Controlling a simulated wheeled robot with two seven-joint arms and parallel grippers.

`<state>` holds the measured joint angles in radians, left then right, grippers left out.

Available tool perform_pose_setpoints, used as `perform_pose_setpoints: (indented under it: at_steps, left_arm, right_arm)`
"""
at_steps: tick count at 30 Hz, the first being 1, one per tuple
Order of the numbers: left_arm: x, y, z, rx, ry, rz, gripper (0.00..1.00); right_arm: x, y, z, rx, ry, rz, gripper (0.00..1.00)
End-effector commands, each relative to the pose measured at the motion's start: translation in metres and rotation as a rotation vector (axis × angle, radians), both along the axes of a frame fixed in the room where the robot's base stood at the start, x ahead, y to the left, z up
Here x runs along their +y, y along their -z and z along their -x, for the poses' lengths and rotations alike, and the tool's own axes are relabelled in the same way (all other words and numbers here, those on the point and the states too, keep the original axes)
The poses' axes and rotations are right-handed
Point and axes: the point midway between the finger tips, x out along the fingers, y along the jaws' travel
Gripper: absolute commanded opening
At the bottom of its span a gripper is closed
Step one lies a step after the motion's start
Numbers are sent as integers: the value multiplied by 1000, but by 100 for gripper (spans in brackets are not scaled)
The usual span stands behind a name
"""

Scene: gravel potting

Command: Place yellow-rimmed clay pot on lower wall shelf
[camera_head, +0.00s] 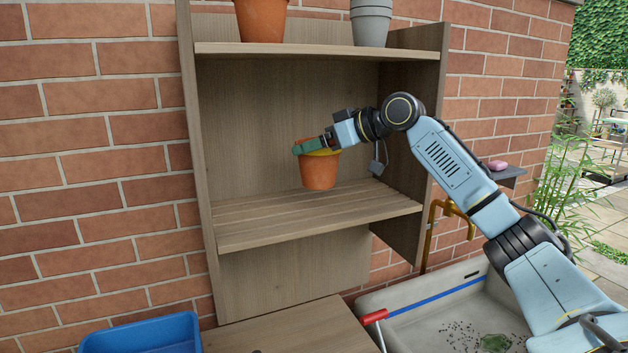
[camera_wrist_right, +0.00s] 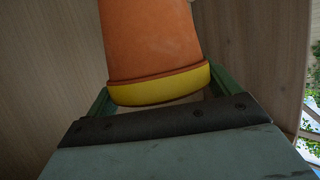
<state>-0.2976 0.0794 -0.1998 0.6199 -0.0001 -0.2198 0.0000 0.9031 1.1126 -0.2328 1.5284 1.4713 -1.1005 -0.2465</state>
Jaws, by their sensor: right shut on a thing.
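The yellow-rimmed clay pot (camera_head: 319,172) is upright over the lower wall shelf (camera_head: 318,217), inside the wooden unit. In the head view its base looks close to the shelf boards; I cannot tell whether it touches them. My right gripper (camera_head: 318,147) is shut on the pot at its rim, reaching in from the right. In the right wrist view the orange pot body (camera_wrist_right: 153,38) and its yellow rim (camera_wrist_right: 158,87) lie between the green fingers. The fingers partly cover the rim in the head view. My left gripper is not in view.
Side panels bound the lower shelf, which is otherwise bare. Below are a blue bin (camera_head: 142,335), a sink (camera_head: 440,318) and a red-handled tool (camera_head: 374,317).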

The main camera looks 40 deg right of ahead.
Motion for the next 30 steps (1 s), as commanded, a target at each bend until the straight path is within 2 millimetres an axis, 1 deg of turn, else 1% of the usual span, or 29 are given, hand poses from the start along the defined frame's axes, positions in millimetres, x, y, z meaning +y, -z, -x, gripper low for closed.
perform_pose_setpoints:
  at_steps: [1, 3, 5, 8, 10, 13, 15, 18, 23, 26, 27, 29, 30]
  left_arm:
    - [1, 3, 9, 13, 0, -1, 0]
    - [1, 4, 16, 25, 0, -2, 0]
    - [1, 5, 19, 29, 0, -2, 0]
    - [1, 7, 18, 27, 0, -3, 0]
    - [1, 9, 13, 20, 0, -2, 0]
    - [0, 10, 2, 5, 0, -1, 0]
    - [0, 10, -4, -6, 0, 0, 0]
    - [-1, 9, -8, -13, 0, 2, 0]
    - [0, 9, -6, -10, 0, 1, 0]
    - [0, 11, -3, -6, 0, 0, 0]
    - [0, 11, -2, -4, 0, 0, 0]
    - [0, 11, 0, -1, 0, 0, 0]
    - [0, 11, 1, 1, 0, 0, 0]
  right_arm:
    - [0, 7, 0, -2, 1, 1, 50]
    - [0, 13, 0, -3, 1, 0, 50]
    - [0, 17, 0, -4, 1, 0, 50]
    - [0, 31, 0, -1, 1, 1, 50]
    - [0, 42, 0, -1, 0, 1, 50]
    - [0, 53, 0, -2, 1, 1, 50]
    - [0, 56, 0, -5, 1, 0, 50]
    - [0, 55, 0, -7, 1, 0, 50]
    - [0, 55, 0, -7, 0, 0, 50]
    - [0, 59, 0, -6, 1, -1, 50]
    - [0, 60, 0, -3, 0, 0, 94]
    - [0, 59, 0, -2, 0, 0, 100]
    - [0, 59, 0, -2, 0, 0, 100]
